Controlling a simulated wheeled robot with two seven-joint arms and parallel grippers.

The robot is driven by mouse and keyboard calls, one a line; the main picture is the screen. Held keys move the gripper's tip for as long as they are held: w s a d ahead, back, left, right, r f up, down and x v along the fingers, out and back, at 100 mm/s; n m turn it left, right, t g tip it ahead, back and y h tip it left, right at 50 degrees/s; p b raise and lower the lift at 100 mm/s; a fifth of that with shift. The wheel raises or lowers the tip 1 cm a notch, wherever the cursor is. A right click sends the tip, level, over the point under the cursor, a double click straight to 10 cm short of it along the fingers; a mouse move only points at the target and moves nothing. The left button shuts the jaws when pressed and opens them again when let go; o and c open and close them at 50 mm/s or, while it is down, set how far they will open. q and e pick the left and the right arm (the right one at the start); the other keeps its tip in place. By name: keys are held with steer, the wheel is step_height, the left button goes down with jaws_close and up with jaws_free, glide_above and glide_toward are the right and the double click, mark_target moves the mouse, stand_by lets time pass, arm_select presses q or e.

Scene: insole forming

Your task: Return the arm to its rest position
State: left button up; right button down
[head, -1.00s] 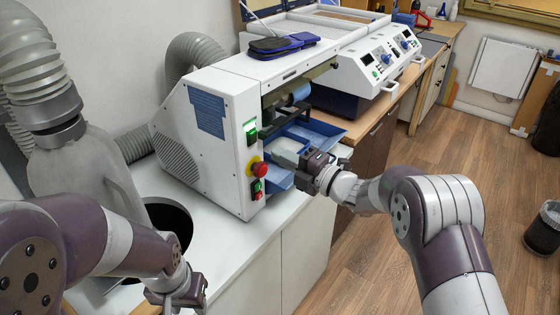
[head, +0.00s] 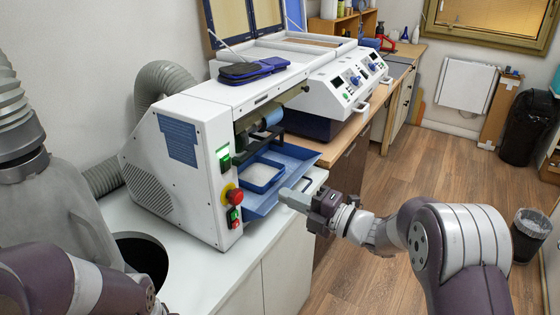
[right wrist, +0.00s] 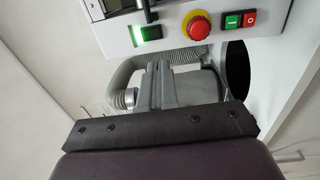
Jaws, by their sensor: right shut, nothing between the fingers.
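My right gripper (head: 292,198) is shut and empty. In the head view it hangs in front of the white machine (head: 200,165), just right of the blue tray (head: 262,207) and apart from the machine's body.
A small blue-rimmed container (head: 262,173) sits in the tray. The machine's side has a red stop button (head: 235,196). A blue and black insole pair (head: 252,70) lies on top. Open floor (head: 385,190) lies to the right, with a waste bin (head: 530,236) beyond.

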steer(key=w+d+f+m+h, duration=0.2)
steer(key=d+f+m+h, duration=0.7)
steer(key=m, duration=0.4)
steer(key=s+d+f+m+g+h, duration=0.2)
steer(key=s+d+f+m+h, duration=0.2)
steer(key=m+h, duration=0.15)
steer(key=s+a+m+g+p, duration=0.1)
steer(key=s+m+g, duration=0.6)
steer(key=s, duration=1.5)
steer(key=m+p, duration=0.1)
steer(key=m, duration=0.2)
steer(key=shift+a+g, duration=0.3)
steer(key=shift+a, duration=0.05)
steer(key=shift+r+h, duration=0.1)
steer(key=shift+h, duration=0.15)
